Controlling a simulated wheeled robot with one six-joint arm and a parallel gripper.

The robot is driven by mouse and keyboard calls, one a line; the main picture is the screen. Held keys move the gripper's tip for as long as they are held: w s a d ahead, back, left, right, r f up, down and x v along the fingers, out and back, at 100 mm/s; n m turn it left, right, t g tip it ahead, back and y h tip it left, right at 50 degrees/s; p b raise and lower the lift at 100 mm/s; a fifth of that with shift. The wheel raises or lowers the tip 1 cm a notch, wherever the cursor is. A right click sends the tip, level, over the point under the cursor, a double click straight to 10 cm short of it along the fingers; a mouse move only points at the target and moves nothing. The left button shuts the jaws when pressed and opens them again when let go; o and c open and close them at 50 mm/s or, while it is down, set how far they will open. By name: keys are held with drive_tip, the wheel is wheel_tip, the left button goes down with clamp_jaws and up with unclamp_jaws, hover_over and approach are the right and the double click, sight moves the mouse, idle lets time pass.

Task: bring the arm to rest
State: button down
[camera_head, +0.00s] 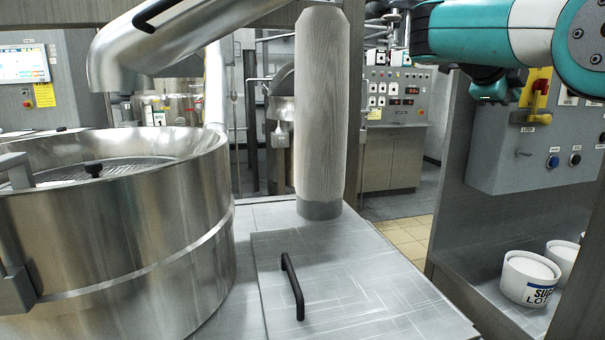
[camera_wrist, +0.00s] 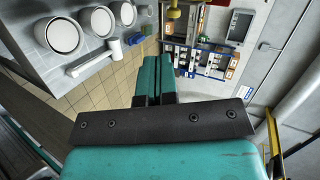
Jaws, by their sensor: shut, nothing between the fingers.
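My gripper (camera_wrist: 158,62) shows in the wrist view with its two teal fingers side by side and touching. It is shut and nothing shows between the fingers. It is in the air, with tiled floor and a grey panel beyond it. In the head view my arm (camera_head: 480,30), teal and white, reaches in at the upper right, in front of the grey control box. My fingers cannot be made out in the head view.
A steel mixer vessel (camera_head: 120,235) stands at left, with a hatch with a black handle (camera_head: 293,287) beside it. A grey column (camera_head: 321,110) rises mid-view. The control box (camera_head: 535,135) and white tubs (camera_head: 528,278) are at right. Tiled floor (camera_wrist: 110,95) is clear.

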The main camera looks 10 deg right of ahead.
drive_tip(key=s+a+f+n+t+y, duration=0.1)
drive_tip(key=s+a+f+n+y, duration=0.2)
drive_tip(key=a+f+n+y, duration=0.55)
drive_tip(key=s+a+f+n+t+y, duration=0.1)
drive_tip(key=s+a+f+n+y, duration=0.15)
drive_tip(key=a+f+n, duration=0.7)
drive_tip(key=s+a+f+n+g+y, duration=0.2)
drive_tip(key=s+a+f+n+g, duration=0.1)
drive_tip(key=s+a+n, duration=0.4)
drive_tip(key=s+a+f+n+g+y, duration=0.3)
drive_tip(key=s+a+n, duration=0.4)
drive_tip(key=s+n, duration=0.6)
drive_tip(key=s, duration=0.5)
drive_tip(key=shift+s+a+f, duration=0.15)
drive_tip(key=shift+s+f, duration=0.15)
